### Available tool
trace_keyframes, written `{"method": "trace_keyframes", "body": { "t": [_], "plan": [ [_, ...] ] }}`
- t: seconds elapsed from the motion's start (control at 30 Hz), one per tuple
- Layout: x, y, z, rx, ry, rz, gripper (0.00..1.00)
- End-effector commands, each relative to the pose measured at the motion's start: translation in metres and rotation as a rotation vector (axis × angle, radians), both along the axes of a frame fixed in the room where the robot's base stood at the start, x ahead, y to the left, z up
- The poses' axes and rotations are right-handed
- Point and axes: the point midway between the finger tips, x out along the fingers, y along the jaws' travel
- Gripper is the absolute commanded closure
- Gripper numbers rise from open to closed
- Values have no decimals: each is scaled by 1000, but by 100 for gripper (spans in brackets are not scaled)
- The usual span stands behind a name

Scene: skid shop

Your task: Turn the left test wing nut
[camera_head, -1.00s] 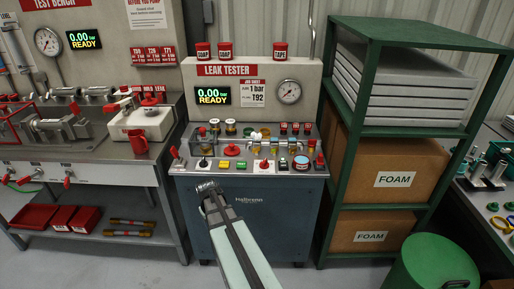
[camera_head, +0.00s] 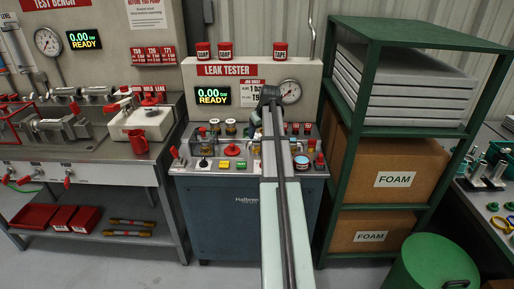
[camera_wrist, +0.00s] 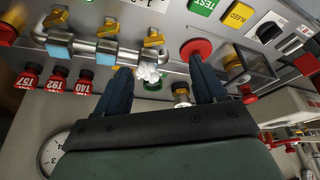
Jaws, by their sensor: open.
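My gripper (camera_head: 268,95) is raised over the back right part of the leak tester (camera_head: 215,188), near its gauge. In the wrist view my gripper (camera_wrist: 160,66) shows two dark fingers, apart, with nothing held. A pale lobed fitting (camera_wrist: 149,73) at the end of a chrome pipe shows between the fingertips, with a green-ringed part behind it. Several gold wing-like pieces (camera_wrist: 107,29) sit along the pipe to the left. I cannot tell which piece is the left test wing nut. My arm hides the middle of the panel in the head view.
A red mushroom button (camera_head: 232,149) stands on the panel; it also shows close to the right finger in the wrist view (camera_wrist: 196,48). Red tagged caps (camera_wrist: 58,80) and a gauge (camera_wrist: 62,150) are at left there. A green shelf (camera_head: 340,170) stands right of the tester.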

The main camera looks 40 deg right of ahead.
Motion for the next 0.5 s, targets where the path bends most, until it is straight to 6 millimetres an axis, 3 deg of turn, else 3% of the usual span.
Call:
{"method": "trace_keyframes", "body": {
  "t": [0.03, 0.2, 0.5],
  "plan": [
    [0, -9, 7, 4, -8, 2, 30],
    [-2, -17, 10, 10, -17, 8, 30],
    [12, -20, -26, 12, -16, 9, 30]
  ]
}}
